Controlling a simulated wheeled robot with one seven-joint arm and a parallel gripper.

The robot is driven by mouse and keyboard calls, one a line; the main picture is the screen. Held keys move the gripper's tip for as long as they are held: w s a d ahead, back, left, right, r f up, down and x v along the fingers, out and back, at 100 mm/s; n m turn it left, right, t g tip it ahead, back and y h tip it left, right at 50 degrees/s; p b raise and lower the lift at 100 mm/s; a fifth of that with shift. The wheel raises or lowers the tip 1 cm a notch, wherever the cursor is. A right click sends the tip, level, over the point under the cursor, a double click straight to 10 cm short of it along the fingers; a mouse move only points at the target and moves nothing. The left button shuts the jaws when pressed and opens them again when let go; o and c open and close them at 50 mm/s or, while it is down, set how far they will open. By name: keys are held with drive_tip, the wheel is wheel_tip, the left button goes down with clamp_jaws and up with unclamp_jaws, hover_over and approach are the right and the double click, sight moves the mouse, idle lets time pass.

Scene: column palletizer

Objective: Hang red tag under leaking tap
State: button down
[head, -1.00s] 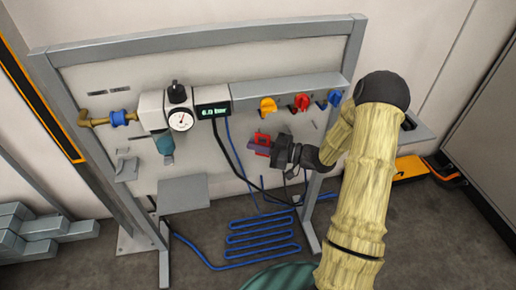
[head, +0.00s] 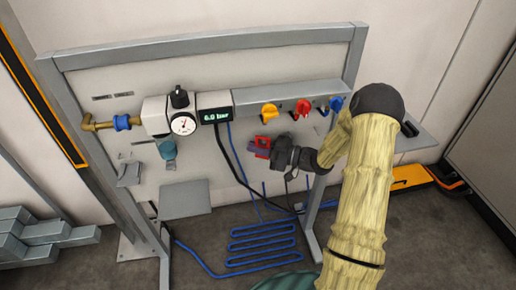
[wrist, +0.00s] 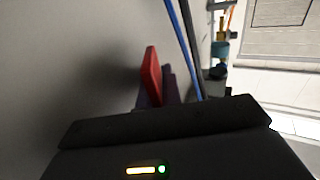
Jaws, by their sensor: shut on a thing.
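My gripper (head: 258,147) is shut on the red tag (head: 263,142), in front of the panel and below the yellow tap (head: 269,116). In the wrist view the red tag (wrist: 151,74) stands up between purplish fingers, clear of the panel as far as I can see. A red tap (head: 302,107) and a blue tap (head: 336,103) sit to the right on the same grey rail. The tag is apart from all three taps. I cannot tell from the pictures which tap leaks.
A blue hose (head: 232,145) and a black hose hang left of the gripper. A pressure gauge (head: 183,124) and a display reading 6.0 bar (head: 214,115) are left of the taps. A grey shelf plate (head: 186,199) sticks out low left. A blue coiled hose (head: 262,238) lies below.

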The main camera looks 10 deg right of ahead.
drive_tip(key=shift+w+d+f, duration=0.15)
drive_tip(key=shift+w+f, duration=0.2)
drive_tip(key=shift+f, duration=0.05)
drive_tip(key=c, duration=1.6)
unclamp_jaws()
drive_tip(key=shift+c, duration=0.2)
drive_tip(key=shift+s+d+f, duration=0.1)
drive_tip(key=shift+s+d, duration=0.15)
drive_tip(key=shift+d, duration=0.25)
drive_tip(key=shift+o, duration=0.7)
drive_tip(key=p+v, duration=0.1)
drive_tip(key=v, duration=0.5)
drive_tip(key=shift+s+r, duration=0.35)
drive_tip(key=shift+s, duration=0.05)
drive_tip(key=shift+s+a, duration=0.1)
